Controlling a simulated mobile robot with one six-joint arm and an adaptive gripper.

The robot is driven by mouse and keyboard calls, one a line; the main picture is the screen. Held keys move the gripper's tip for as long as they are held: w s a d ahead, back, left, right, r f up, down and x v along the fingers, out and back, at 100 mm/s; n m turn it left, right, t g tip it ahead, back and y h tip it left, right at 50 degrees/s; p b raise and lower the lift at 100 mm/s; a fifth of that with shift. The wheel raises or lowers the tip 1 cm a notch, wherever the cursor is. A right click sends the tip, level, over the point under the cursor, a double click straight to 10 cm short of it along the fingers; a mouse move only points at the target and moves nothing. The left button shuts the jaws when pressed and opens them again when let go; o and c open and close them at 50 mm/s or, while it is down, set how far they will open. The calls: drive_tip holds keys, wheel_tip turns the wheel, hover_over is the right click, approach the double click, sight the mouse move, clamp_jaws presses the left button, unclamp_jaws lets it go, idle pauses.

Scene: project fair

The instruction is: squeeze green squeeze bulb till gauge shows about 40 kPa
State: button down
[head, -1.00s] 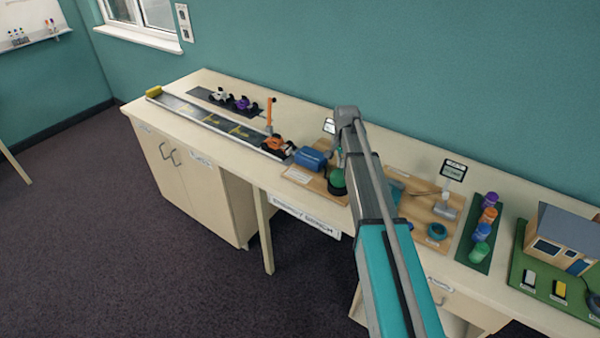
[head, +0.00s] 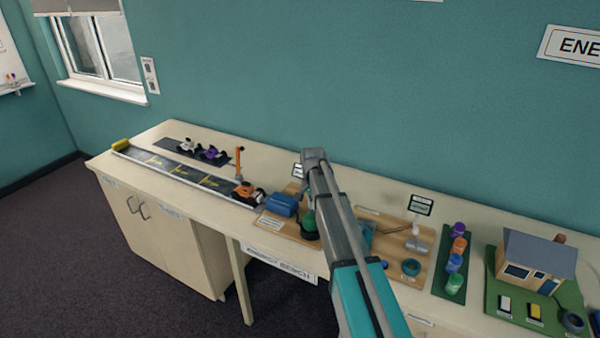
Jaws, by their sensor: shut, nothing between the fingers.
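The green squeeze bulb (head: 309,224) stands on a wooden board (head: 276,230) on the bench, close to the left of my arm, which covers part of it. A blue cylinder (head: 282,205) lies on the same board to its left. A small display (head: 298,170), perhaps the gauge, shows behind the board, partly covered by my arm; its reading is too small to make out. My arm reaches over the bench and its far joint stands above the bulb area.
To the left is a track with an orange car (head: 248,192) and its upright lever. To the right are a second board with a display (head: 421,205), several coloured canisters (head: 454,283) and a model house (head: 530,262). The wall is behind the bench.

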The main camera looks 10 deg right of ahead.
drive_tip(key=shift+r+p, duration=1.4)
drive_tip(key=shift+r, duration=0.25)
drive_tip(key=shift+s, duration=0.1)
drive_tip(key=s+f+n+b, duration=0.2)
drive_tip(key=s+n, duration=0.5)
drive_tip(key=s, duration=2.2)
drive_tip(key=shift+d, duration=0.25)
